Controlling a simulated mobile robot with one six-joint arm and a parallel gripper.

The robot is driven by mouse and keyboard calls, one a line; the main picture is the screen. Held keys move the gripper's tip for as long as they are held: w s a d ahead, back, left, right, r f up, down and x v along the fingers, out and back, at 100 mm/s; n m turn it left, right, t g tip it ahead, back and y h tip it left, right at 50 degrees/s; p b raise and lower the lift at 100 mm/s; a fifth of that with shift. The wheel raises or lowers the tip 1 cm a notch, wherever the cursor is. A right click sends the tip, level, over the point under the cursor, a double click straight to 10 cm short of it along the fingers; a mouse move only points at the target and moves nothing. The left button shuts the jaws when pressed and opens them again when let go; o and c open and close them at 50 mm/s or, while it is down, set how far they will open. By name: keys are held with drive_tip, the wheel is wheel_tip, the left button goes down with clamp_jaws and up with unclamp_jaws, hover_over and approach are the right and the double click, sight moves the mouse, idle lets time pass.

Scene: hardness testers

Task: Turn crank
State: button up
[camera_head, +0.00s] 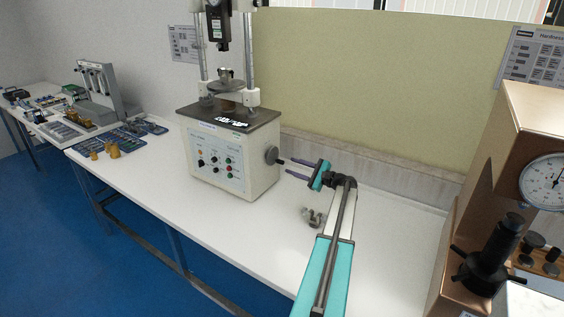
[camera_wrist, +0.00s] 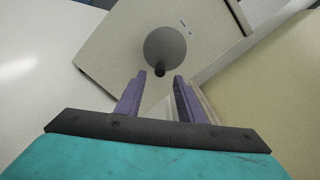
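The crank (camera_head: 271,155) is a dark grey disc with a small knob on the right side of the white tester (camera_head: 262,177). In the wrist view the crank disc (camera_wrist: 165,48) is at the upper middle, with its dark knob (camera_wrist: 160,70) at the disc's lower edge. My gripper (camera_head: 281,166) points at the crank from the right. In the wrist view its two purple fingers (camera_wrist: 160,75) are apart, with nothing between them, and the knob appears just beyond and between their tips. Whether the fingertips touch the crank is not clear.
A small metal part (camera_head: 313,217) lies on the white table (camera_head: 240,262) below my arm. A brown tester (camera_head: 515,130) with a dial stands at the right. Small tools and brass pieces (camera_head: 113,150) lie at the left. A yellow-green panel (camera_head: 380,80) backs the table.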

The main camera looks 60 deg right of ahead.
sight(283, 163)
drive_tip(key=shift+w+p, duration=0.9)
drive_tip(key=shift+w, duration=2.3)
clamp_jaws()
